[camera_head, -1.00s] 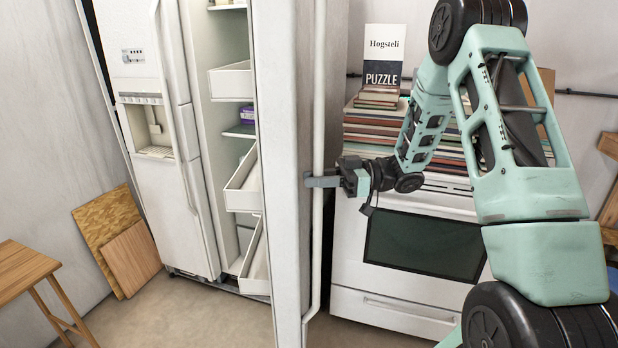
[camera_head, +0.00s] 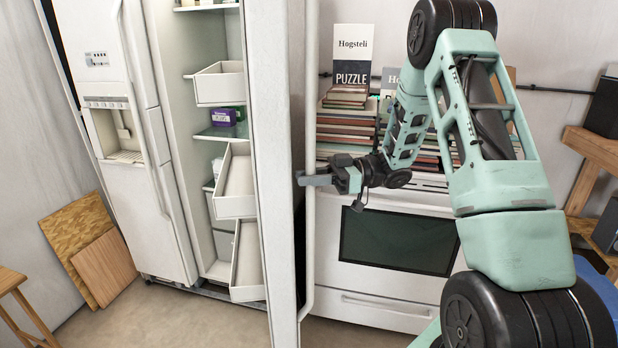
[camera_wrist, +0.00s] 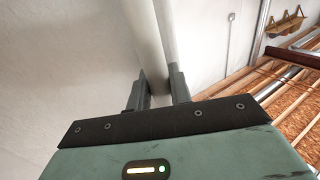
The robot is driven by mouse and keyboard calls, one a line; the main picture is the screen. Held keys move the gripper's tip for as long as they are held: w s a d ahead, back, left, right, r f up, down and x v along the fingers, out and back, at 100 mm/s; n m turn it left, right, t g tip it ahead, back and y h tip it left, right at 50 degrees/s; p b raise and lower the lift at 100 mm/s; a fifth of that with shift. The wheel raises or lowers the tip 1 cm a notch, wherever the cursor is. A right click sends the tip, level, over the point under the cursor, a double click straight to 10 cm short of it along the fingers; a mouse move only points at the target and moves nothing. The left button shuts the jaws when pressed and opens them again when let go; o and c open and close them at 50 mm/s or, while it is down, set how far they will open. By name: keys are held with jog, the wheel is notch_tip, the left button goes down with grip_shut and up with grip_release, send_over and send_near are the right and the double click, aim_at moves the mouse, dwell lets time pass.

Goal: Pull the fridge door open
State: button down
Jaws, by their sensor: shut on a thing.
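The white fridge stands at the left in the head view, with its left door (camera_head: 137,200) closed. Its right door (camera_head: 272,180) is swung wide open, its edge toward me, showing shelves and white bins (camera_head: 236,180) inside. A long white vertical handle (camera_head: 310,230) runs along the right side of the open door. My gripper (camera_head: 312,180) is at this handle, coming from the right. In the wrist view, my gripper (camera_wrist: 160,95) has its two fingers on either side of the pale handle bar (camera_wrist: 147,40), closed on it.
A white oven (camera_head: 395,245) stands right of the open door, with stacked books (camera_head: 345,130) on it. Two wooden boards (camera_head: 90,250) lean on the left wall and a wooden stool (camera_head: 15,290) is at the lower left. Floor shows in front of the fridge.

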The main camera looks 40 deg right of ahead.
jog(key=c, duration=1.6)
grip_release()
jog(key=b+v, duration=0.2)
jog(key=v, duration=1.5)
jog(key=shift+s+d+b, duration=0.2)
jog(key=shift+b, duration=0.1)
